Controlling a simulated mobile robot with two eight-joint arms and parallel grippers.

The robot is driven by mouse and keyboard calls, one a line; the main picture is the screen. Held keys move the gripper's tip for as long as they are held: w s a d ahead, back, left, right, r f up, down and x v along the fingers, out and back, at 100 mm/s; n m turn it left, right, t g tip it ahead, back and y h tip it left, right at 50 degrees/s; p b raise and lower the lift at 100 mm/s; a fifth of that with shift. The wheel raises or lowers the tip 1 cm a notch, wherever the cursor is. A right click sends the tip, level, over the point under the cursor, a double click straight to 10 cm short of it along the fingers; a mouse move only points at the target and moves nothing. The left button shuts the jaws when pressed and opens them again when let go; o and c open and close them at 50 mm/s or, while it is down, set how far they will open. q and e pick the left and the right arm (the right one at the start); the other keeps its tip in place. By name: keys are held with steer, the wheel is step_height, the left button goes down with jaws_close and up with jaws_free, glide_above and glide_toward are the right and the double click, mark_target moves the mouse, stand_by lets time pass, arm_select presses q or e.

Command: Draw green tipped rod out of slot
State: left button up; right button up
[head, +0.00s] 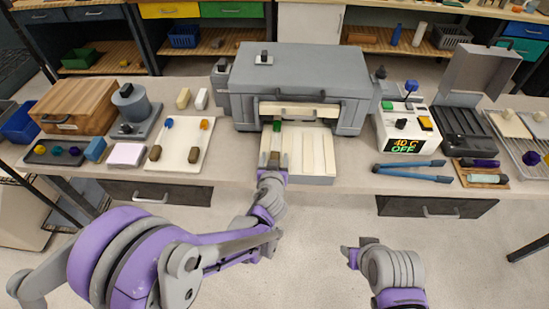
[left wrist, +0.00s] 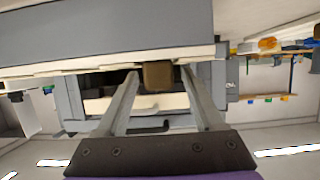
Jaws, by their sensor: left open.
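The green-tipped rod (head: 277,126) lies in the leftmost groove of the cream slotted block (head: 312,152) in front of the grey machine. Its green tip points toward the machine, and its brown end (head: 274,156) faces me. My left gripper (head: 272,165) is at that brown end. In the left wrist view the brown end (left wrist: 158,75) sits between the two spread fingers (left wrist: 163,95), with gaps on both sides. My right gripper (head: 350,254) is low at the front, away from the bench; its opening is unclear.
The grey machine (head: 300,75) with a front handle stands behind the block. A cream board (head: 180,143) with blue- and orange-tipped rods lies to the left. A display unit (head: 404,128) reading "40 C OFF" and blue tongs (head: 410,166) are to the right.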

arm_select(q)
steer(key=v, duration=1)
steer(key=shift+s+r, duration=0.25)
steer(key=shift+s, duration=0.1)
